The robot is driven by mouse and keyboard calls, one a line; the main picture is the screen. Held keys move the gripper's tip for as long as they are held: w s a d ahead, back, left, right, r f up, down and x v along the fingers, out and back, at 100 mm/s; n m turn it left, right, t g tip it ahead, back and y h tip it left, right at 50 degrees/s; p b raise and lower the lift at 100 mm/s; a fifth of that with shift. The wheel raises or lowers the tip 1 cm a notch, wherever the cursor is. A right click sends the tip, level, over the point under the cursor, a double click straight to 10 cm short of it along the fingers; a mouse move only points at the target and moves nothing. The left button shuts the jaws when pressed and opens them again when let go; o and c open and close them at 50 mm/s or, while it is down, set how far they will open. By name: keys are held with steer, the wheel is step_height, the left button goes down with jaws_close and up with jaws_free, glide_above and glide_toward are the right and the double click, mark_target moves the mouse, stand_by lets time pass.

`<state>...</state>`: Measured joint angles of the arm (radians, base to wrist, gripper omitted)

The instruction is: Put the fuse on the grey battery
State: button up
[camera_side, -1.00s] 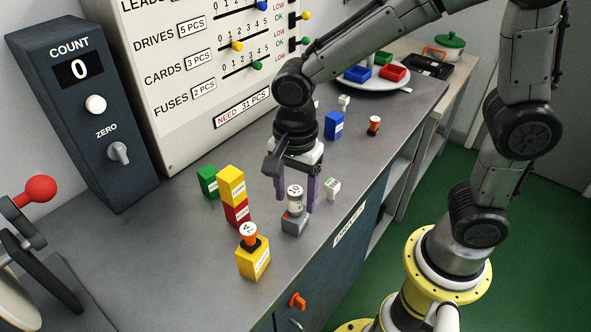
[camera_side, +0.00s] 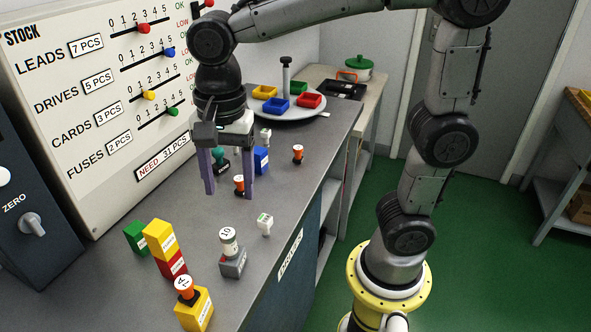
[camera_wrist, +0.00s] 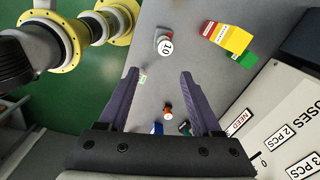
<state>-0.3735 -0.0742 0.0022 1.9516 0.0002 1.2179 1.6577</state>
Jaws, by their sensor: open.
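A white cylindrical piece marked 10 (camera_side: 228,238), which looks like the fuse, stands on the grey battery block (camera_side: 233,265), apparently upright. In the wrist view the white piece (camera_wrist: 165,46) lies beyond my fingertips, with nothing touching it. My gripper (camera_side: 228,195) is open and empty, above the table and behind the grey block. In the wrist view an orange-and-black piece (camera_wrist: 168,112) shows between the spread fingers (camera_wrist: 159,75), below them. The side view shows that orange-and-black piece (camera_side: 239,182) too, partly hidden by a finger.
A yellow block (camera_side: 196,312) with an orange piece marked 4 (camera_side: 184,286) stands at front left. A yellow block (camera_side: 159,238) sits on a red one (camera_side: 172,264), beside a green block (camera_side: 136,237). A small white piece (camera_side: 265,224), a blue block (camera_side: 261,160) and another orange piece (camera_side: 298,153) stand nearby.

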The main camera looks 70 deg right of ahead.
steer(key=s+d+f+n+t, duration=0.1)
steer(key=s+d+n+t, duration=0.4)
steer(key=s+d+n, duration=0.5)
steer(key=shift+s+d+f+n, duration=0.4)
steer(key=shift+s+n, duration=0.2)
steer(key=shift+n, duration=1.8)
